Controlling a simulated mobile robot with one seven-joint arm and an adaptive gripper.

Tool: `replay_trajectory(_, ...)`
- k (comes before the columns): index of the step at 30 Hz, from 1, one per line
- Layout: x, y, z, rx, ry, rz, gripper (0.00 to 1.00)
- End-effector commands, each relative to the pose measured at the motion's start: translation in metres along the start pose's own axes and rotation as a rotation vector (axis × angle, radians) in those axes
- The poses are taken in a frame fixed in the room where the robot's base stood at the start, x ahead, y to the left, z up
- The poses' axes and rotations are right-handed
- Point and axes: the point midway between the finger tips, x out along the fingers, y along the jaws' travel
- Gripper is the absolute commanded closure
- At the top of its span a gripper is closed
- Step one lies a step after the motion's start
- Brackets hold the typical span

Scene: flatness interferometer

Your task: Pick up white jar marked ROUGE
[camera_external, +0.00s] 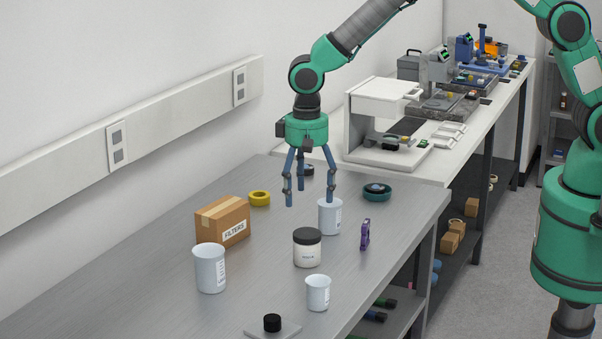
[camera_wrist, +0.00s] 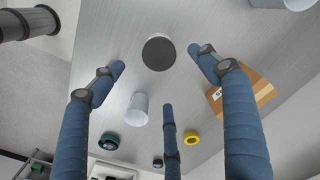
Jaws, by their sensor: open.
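The white jar (camera_external: 307,253) with a black lid stands upright on the grey metal table, near the middle. Its small dark label is too small to read for certain. In the wrist view its round black lid (camera_wrist: 158,53) shows from above, near the top centre. My gripper (camera_external: 308,200) is open and empty, fingers pointing down, above and behind the jar in the external view. In the wrist view its three blue fingers (camera_wrist: 160,75) are spread, with the lid beyond their tips. No finger touches the jar.
A white beaker (camera_external: 329,217) stands close behind the jar, beneath the gripper. Other beakers (camera_external: 210,268) (camera_external: 318,292) stand to the front left and front right. A FILTERS box (camera_external: 222,222) is left, a purple item (camera_external: 365,234) right. Tape rolls (camera_external: 259,198) (camera_external: 377,192) lie behind.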

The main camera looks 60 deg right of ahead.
Motion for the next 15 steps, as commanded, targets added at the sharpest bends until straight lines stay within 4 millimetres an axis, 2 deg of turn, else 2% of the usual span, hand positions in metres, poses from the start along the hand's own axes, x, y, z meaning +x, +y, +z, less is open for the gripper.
replay_trajectory(9,0.001,0.000,0.000,0.000,0.000,0.000,0.25)
replay_trajectory(15,0.017,0.001,0.001,-0.001,-0.002,0.002,0.25)
